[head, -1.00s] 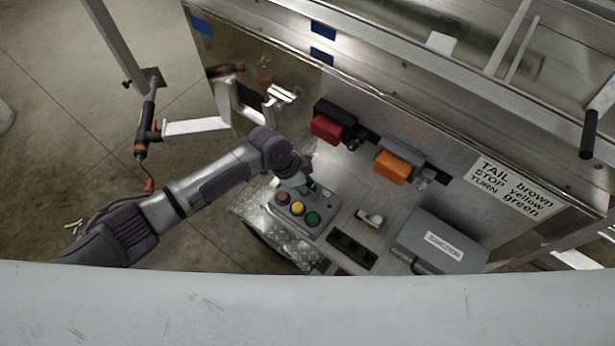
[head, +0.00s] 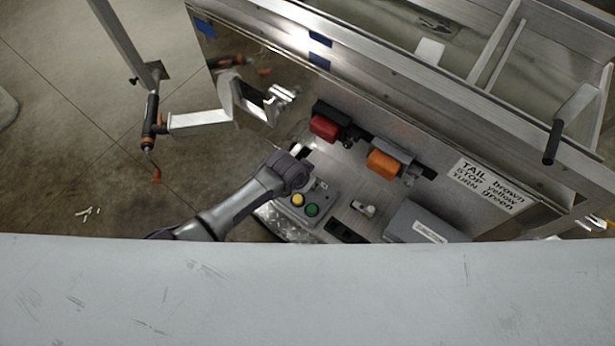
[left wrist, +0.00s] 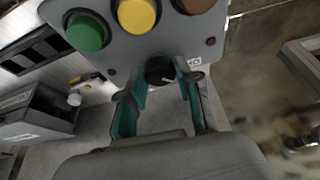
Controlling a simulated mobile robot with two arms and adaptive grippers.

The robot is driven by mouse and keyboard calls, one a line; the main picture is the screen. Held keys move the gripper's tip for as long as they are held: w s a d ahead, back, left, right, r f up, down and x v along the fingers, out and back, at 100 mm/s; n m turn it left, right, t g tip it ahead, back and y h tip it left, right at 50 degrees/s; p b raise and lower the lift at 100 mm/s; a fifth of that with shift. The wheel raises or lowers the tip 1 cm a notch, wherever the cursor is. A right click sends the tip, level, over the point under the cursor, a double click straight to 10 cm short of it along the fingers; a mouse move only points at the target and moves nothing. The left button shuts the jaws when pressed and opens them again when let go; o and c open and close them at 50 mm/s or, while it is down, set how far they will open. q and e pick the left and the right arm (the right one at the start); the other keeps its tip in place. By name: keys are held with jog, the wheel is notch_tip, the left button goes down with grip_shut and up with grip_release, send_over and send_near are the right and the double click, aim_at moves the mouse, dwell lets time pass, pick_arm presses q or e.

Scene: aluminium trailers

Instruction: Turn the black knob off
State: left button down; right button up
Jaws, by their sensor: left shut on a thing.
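The black knob (left wrist: 160,69) sits on the grey control box (left wrist: 172,38), at its edge nearest me in the left wrist view. My left gripper (left wrist: 161,75) has its teal fingers on both sides of the knob and is shut on it. The knob's pointer mark is too small to read. In the head view my left arm reaches over the grey control box (head: 325,196), and the wrist hides the fingers and the knob. My right gripper is not in view.
Green (left wrist: 87,32), yellow (left wrist: 137,14) and brown (left wrist: 194,3) buttons lie beside the knob. Red (head: 324,127) and orange (head: 384,164) lamps, a white switch (head: 362,209) and a grey junction box (head: 424,223) share the panel. A metal rail runs behind.

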pick_arm(q)
jog(key=shift+n, duration=0.3)
jog(key=c, duration=0.8)
grip_release()
jog(key=v, duration=1.2)
jog(key=shift+s+d, duration=0.15)
jog(key=shift+s, duration=0.1)
